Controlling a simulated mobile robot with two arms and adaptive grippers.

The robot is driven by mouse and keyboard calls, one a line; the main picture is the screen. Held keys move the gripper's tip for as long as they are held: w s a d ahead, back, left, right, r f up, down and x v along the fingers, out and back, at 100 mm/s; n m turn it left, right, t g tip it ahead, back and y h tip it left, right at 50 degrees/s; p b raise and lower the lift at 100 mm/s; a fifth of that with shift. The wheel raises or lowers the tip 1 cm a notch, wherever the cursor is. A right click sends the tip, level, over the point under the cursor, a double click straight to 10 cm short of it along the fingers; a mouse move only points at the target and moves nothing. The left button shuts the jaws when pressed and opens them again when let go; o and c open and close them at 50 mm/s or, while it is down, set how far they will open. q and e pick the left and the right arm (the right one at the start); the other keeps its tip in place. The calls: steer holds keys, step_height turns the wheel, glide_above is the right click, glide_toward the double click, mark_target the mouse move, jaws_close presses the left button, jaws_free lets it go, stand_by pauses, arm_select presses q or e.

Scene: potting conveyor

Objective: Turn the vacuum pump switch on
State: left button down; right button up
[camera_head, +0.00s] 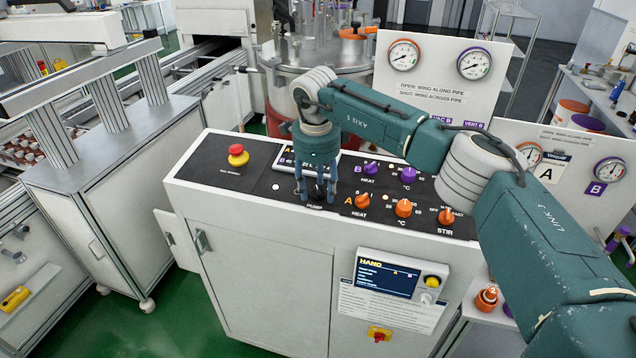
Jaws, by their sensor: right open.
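My right gripper (316,192) points down over the black panel on top of the white cabinet, its arm coming in from the right. Its two fingers are apart, one on each side of the spot labelled PUMP. The vacuum pump switch (316,197) is a small dark part between the fingertips, mostly hidden by them. I cannot tell whether the fingers touch it or which way it is set. My left gripper is not in view.
A red-and-yellow emergency button (238,155) stands left of the gripper. Purple knobs (371,168) and orange knobs (404,208) stand close on the right. A display (388,276) is on the cabinet front. Gauges (404,56) and a steel vessel (320,85) are behind.

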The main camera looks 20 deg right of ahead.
steer(key=shift+f, duration=0.25)
steer(key=shift+c, duration=0.3)
steer(key=c, duration=1.1)
